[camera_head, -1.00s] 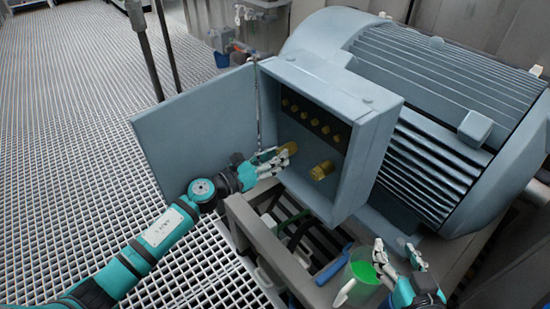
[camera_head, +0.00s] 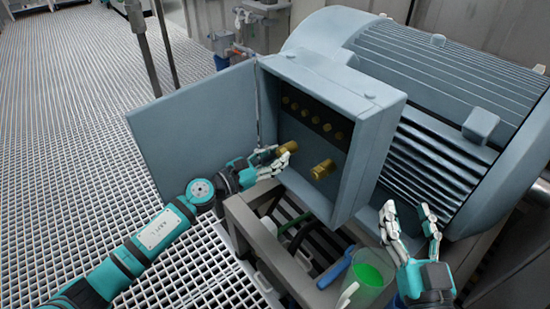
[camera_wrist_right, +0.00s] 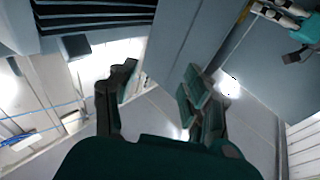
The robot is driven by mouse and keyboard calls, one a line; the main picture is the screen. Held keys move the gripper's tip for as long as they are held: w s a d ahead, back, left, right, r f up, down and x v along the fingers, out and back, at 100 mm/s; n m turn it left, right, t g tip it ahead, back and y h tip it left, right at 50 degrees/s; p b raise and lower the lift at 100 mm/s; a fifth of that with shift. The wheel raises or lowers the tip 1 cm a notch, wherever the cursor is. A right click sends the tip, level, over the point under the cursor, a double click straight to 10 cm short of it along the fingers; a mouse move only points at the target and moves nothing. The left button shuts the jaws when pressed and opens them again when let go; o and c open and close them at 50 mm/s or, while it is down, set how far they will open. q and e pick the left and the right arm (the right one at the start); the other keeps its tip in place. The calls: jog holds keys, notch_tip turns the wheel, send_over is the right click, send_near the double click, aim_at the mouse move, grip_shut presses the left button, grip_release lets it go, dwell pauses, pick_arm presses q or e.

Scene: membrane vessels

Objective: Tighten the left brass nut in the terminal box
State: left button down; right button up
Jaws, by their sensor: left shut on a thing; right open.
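The terminal box (camera_head: 368,155) is open, its door (camera_head: 196,123) swung out to the left. Two brass nuts show low inside it: the left brass nut (camera_head: 288,147) and the right brass nut (camera_head: 322,169). My left gripper (camera_head: 277,158) is shut on the left brass nut, its fingers covering part of it. My left gripper also shows at the top right of the right wrist view (camera_wrist_right: 276,15). My right gripper (camera_head: 410,215) is open and empty, in front of the motor and right of the box; its spread fingers show in the right wrist view (camera_wrist_right: 157,92).
Several small brass terminals (camera_head: 311,117) sit on a dark strip above the nuts. The large ribbed motor (camera_head: 440,100) is behind and right of the box. A clear cup with green contents (camera_head: 368,275) and a blue-handled tool (camera_head: 335,270) are below, near my right arm.

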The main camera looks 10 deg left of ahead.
pick_arm(q)
jog(key=shift+f+m+b, duration=0.1)
jog(key=shift+m+b, duration=0.4)
jog(key=shift+m, duration=0.4)
jog(key=shift+m+b, duration=0.5)
jog(key=shift+m, duration=0.3)
grip_release()
pick_arm(e)
jog(key=s+r+t+y, duration=0.1)
jog(key=s+r+t, duration=0.2)
jog(key=r+t, duration=0.2)
notch_tip(320, 180, up, 2)
jog(key=shift+s+r+y, duration=0.25)
jog(key=shift+y, duration=0.15)
jog(key=shift+a, duration=0.1)
